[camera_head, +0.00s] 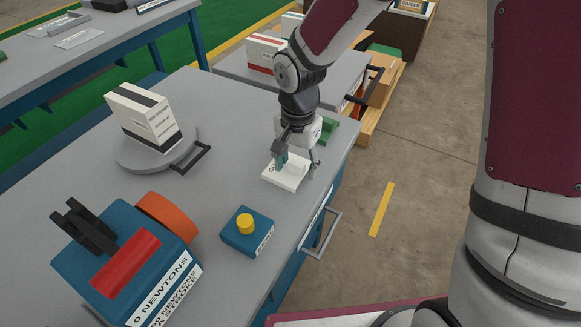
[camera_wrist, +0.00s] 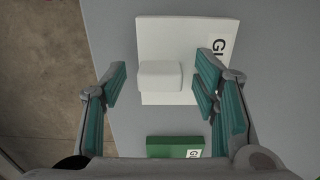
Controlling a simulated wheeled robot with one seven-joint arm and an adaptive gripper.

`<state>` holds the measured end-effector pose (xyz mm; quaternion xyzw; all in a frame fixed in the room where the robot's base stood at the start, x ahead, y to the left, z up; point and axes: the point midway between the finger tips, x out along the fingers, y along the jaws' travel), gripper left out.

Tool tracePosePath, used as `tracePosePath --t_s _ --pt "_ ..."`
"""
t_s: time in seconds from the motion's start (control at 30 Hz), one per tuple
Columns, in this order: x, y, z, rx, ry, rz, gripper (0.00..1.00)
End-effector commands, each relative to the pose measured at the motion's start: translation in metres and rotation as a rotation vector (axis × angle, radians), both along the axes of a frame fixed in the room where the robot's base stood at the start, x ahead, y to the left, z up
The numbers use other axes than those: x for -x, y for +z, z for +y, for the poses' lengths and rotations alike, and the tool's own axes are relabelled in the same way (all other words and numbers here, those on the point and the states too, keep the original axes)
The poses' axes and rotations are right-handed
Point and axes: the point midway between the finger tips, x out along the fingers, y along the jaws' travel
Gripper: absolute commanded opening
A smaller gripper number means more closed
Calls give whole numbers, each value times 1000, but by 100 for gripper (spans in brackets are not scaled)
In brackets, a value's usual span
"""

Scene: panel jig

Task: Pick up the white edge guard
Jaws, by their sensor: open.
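The white edge guard (camera_head: 287,172) lies flat on the grey bench top near its right edge. In the wrist view the white edge guard (camera_wrist: 188,38) is a flat plate with a raised white block on it and dark lettering at its right side. My gripper (camera_head: 295,163) is over it, fingers pointing down. In the wrist view my open gripper (camera_wrist: 160,84) has its teal-padded fingers on either side of the raised block, with gaps on both sides. I cannot tell whether the fingertips touch the plate.
A green labelled guard (camera_wrist: 175,147) lies close to the white one; it shows behind my gripper in the head view (camera_head: 329,129). A blue box with a yellow button (camera_head: 246,229), a blue force gauge (camera_head: 127,262) and a round turntable (camera_head: 150,158) bearing a white box share the bench.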

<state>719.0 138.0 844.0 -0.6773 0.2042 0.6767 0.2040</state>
Motion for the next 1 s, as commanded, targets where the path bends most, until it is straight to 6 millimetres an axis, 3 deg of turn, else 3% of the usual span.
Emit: tracePosePath --t_s 0.03,0.23,0.27,0.67,0.97,1.0 --pt "0 0 0 0 0 0 50" --pt "0 0 0 0 0 0 5" --pt "0 0 0 0 0 0 4" --pt "0 5 0 1 0 -1 3" --pt "-1 38 0 -1 -1 -3 3" --pt "6 39 -2 1 1 1 3"
